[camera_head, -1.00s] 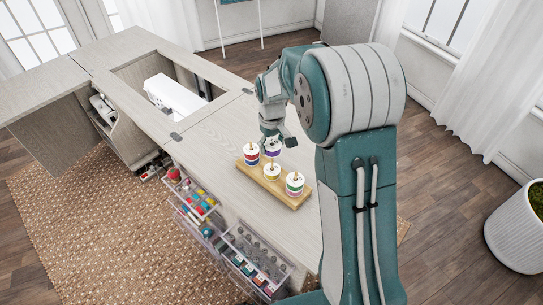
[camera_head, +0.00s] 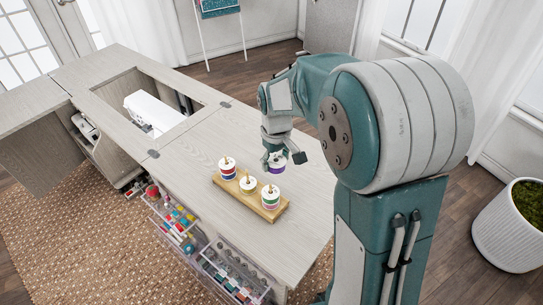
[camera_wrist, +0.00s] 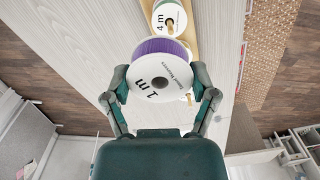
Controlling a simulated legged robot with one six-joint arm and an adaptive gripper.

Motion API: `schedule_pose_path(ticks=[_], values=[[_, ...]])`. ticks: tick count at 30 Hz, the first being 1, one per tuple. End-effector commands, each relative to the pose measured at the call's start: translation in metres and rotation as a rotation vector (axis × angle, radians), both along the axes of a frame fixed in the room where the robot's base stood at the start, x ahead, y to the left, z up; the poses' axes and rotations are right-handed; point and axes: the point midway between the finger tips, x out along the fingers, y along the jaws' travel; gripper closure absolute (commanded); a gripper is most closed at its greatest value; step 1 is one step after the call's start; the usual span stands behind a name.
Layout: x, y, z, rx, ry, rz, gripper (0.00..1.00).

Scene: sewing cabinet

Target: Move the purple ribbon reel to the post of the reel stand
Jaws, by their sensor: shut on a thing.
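The purple ribbon reel (camera_head: 277,168) has a white face and is held by my gripper (camera_head: 285,158), beside the reel stand on its far right side. In the wrist view the reel (camera_wrist: 160,75) sits between the two fingers (camera_wrist: 162,84), its face marked "1 m" and its centre hole showing. The reel stand (camera_head: 229,190) is a wooden board on the tabletop. The held reel hides part of the stand in the wrist view.
The tabletop (camera_head: 308,190) is bare to the right of the stand. A white sewing machine (camera_head: 150,113) sits in the cabinet opening at left. Clear drawers (camera_head: 235,272) with sewing supplies stick out at the front. A potted plant (camera_head: 510,235) stands at right.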

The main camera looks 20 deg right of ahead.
Motion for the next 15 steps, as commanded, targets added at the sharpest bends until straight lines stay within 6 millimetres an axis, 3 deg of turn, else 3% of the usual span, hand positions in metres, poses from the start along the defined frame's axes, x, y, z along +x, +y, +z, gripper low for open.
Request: schedule_pose_path(ticks=[5,12,15], values=[[-0.001,0.007,-0.017,-0.006,0.005,0.004,0.62],[-0.001,0.000,-0.047,0.000,0.004,0.001,0.62],[0.000,-0.003,-0.044,0.004,0.000,0.001,0.62]])
